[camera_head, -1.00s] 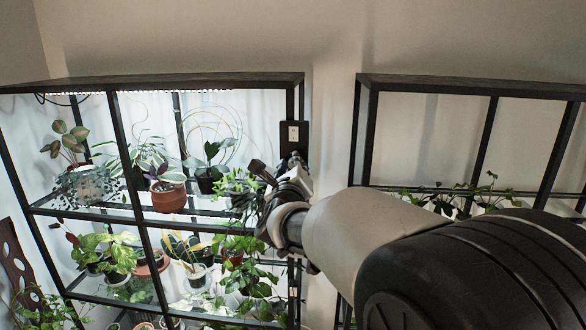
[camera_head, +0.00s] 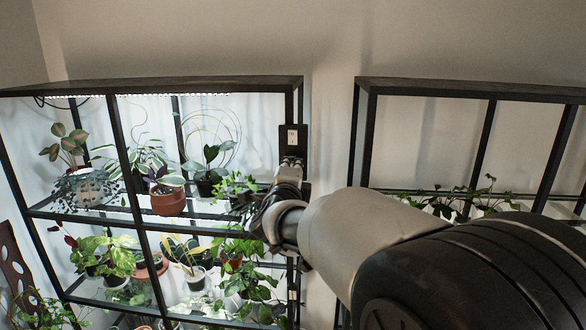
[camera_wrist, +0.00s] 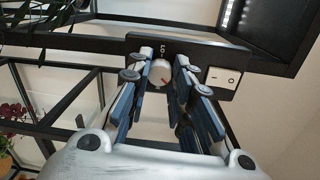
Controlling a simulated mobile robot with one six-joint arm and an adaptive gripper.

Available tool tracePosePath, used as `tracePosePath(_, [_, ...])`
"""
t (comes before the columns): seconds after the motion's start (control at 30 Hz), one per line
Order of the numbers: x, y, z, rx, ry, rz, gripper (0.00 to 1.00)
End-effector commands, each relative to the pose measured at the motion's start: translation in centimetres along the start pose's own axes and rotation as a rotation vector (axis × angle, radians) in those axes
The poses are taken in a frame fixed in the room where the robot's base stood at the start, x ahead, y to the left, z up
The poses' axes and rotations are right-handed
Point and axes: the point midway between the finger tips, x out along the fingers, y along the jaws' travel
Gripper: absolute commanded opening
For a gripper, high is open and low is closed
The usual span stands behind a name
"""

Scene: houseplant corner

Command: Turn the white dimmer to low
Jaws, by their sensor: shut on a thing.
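The white dimmer (camera_wrist: 159,70) is a round knob with a red mark, on a black plate (camera_wrist: 195,58) fixed to the shelf frame. In the wrist view the red mark points down and slightly right, away from the small white lettering above the knob. My gripper (camera_wrist: 164,76) is shut on the dimmer, with one blue-padded finger on each side. In the head view my gripper (camera_head: 291,163) is at the lower part of the black plate and hides the dimmer.
A white rocker switch (camera_wrist: 223,78) sits on the same plate, right of the fingers. The lit plant shelf (camera_head: 140,215) holds several potted plants, with leaves close to my wrist. A second black shelf (camera_head: 470,92) stands right, beyond a strip of bare wall.

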Motion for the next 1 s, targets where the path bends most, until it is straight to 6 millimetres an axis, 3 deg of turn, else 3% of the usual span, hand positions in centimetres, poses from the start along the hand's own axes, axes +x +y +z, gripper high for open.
tracePosePath(1.0, [0.00, -0.12, 0.19, -0.967, 0.047, 0.032, 0.00])
